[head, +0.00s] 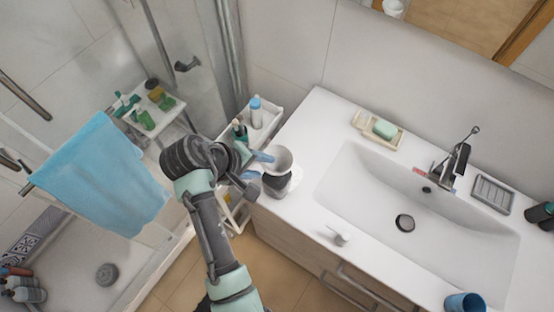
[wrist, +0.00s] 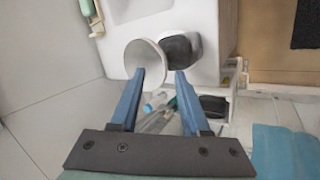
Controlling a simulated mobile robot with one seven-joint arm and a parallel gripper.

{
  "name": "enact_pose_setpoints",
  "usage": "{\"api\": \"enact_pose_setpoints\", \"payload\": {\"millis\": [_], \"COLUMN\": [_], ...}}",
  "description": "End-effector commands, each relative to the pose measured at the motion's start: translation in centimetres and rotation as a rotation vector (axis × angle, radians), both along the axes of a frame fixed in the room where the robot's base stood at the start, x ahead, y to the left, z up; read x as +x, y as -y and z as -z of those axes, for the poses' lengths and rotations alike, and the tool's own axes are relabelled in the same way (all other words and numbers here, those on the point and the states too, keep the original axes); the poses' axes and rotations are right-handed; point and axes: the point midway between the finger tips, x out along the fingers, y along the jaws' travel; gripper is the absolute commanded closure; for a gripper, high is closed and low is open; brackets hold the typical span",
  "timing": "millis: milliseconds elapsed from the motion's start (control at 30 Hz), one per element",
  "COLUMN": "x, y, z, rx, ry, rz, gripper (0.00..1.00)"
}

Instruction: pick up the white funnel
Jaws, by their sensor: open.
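The white funnel (head: 279,159) appears to be the pale, round, wide-mouthed thing at the left end of the white counter. In the wrist view its round pale face (wrist: 146,58) shows just beyond my left fingertip, which overlaps its lower edge. My gripper (head: 262,170) is open at the counter's left end, its blue fingers pointing toward the funnel. In the wrist view the fingers (wrist: 160,73) are apart with nothing held between them. A dark rounded object (head: 277,184) stands right beside the funnel, near the right fingertip. The funnel's lower part is hidden.
A white cart (head: 268,128) with bottles stands left of the counter. A small white item (head: 341,237) lies near the counter's front edge. A soap dish (head: 395,138) sits behind the basin (head: 370,200). A blue cup (head: 462,303) is at lower right.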

Motion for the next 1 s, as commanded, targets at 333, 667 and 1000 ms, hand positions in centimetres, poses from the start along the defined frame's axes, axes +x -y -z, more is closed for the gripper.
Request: {"api": "enact_pose_setpoints", "payload": {"millis": [333, 667, 1000], "x": [0.9, 1.0, 1.0], "y": [1.6, 1.7, 1.7], "z": [3.6, 4.0, 4.0], "rx": [0.000, 0.001, 0.001], "ry": [-0.002, -0.001, -0.001], "rz": [0.002, 0.001, 0.001], "gripper": [0.54, 0.59, 1.00]}}
